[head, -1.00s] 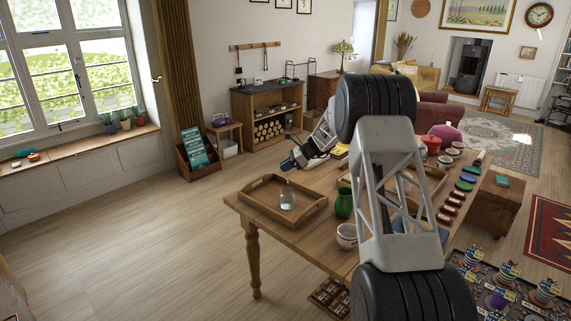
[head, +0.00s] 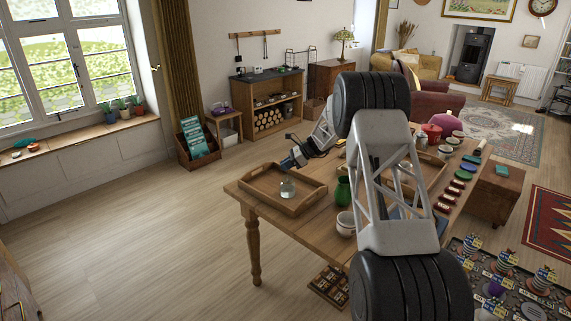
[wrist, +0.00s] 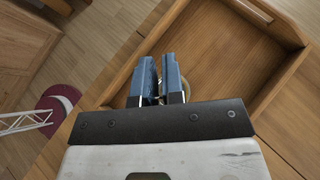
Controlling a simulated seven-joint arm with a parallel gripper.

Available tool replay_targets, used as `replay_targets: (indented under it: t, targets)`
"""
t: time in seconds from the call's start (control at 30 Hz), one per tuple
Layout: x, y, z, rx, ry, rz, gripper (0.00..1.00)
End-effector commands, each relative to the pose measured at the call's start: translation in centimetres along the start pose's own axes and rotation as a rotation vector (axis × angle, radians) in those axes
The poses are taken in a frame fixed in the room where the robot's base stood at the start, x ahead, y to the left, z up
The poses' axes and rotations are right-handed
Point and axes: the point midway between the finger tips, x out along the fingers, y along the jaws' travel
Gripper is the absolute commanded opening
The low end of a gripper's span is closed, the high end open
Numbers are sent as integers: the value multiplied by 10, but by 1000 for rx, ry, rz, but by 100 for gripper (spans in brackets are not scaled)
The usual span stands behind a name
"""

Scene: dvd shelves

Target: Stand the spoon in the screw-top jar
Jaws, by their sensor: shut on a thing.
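The screw-top jar (head: 287,189) is clear glass and stands upright in the near wooden tray (head: 262,202). My gripper (head: 286,164) is above the tray's far side, a little above the jar and apart from it. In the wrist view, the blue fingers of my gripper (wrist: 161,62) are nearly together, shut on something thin. I take it to be the spoon, but only a sliver shows between the fingers, and its tilt cannot be told. A rounded pale edge shows partly behind the fingers, perhaps the jar.
A green jug (head: 343,190) and a white pot (head: 346,224) stand right of the tray on the wooden table (head: 318,222). A second tray with items lies farther right. Coloured lids line the table's right edge. The near tray is otherwise clear.

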Motion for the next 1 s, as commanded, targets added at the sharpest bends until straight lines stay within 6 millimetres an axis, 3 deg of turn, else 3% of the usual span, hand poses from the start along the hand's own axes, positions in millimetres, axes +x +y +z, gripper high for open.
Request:
replay_targets:
  t: [0.47,0.5,0.67,1.0]
  targets:
    - [2,0,-2,0,0,0,0]
    - [2,0,-2,0,0,0,13]
    - [2,0,-2,0,0,0,38]
    - [0,0,-2,0,0,0,39]
